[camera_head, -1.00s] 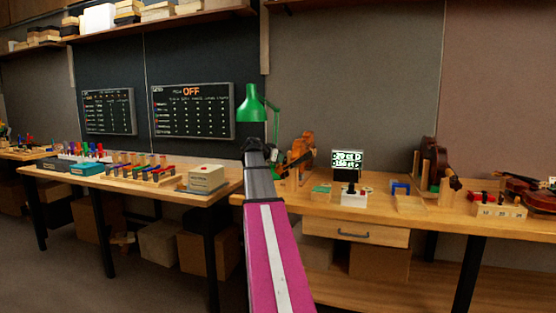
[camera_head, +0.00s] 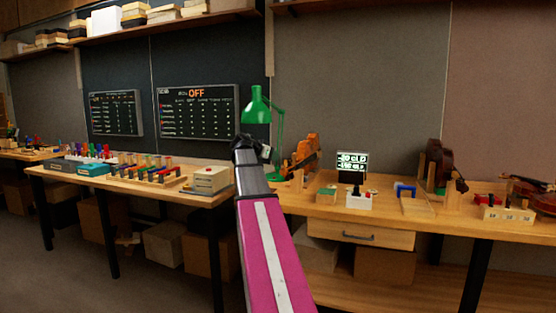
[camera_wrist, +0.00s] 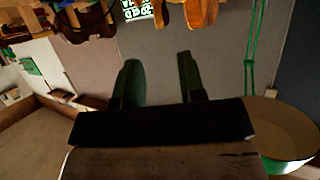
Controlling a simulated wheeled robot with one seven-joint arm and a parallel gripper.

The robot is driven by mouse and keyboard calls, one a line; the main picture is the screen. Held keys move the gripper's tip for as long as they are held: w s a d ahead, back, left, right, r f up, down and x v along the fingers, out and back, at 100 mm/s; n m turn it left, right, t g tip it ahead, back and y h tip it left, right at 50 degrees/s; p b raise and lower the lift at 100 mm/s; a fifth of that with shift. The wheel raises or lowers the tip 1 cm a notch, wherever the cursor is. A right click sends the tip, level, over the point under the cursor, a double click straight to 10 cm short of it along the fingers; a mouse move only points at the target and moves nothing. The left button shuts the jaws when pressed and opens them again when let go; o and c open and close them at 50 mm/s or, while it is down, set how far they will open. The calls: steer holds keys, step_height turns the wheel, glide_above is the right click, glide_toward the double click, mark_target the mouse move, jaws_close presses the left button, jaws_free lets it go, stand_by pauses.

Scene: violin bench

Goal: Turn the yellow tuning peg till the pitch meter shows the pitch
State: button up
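The pitch meter (camera_head: 352,162) is a dark screen with pale text on the right bench; its digits are too blurred to read surely. It also shows at the top of the wrist view (camera_wrist: 137,8). An orange-brown violin (camera_head: 303,155) stands upright behind the bench edge, left of the meter. Orange-brown wooden parts (camera_wrist: 200,12) show at the top of the wrist view. I cannot make out the yellow tuning peg. My gripper (camera_wrist: 159,72) is open with nothing between its fingers, apart from the wooden parts. In the head view it is small and dark, left of the violin.
A green lamp (camera_head: 256,108) stands just behind my gripper. A darker violin (camera_head: 436,165) stands further right, and another lies at the right end. The left bench (camera_head: 120,186) holds coloured pegs and a cream box (camera_head: 211,179). A drawer (camera_head: 358,235) is under the right bench.

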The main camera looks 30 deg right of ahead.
steer(key=shift+v, duration=1.25)
steer(key=shift+d, duration=0.1)
stand_by(0.6)
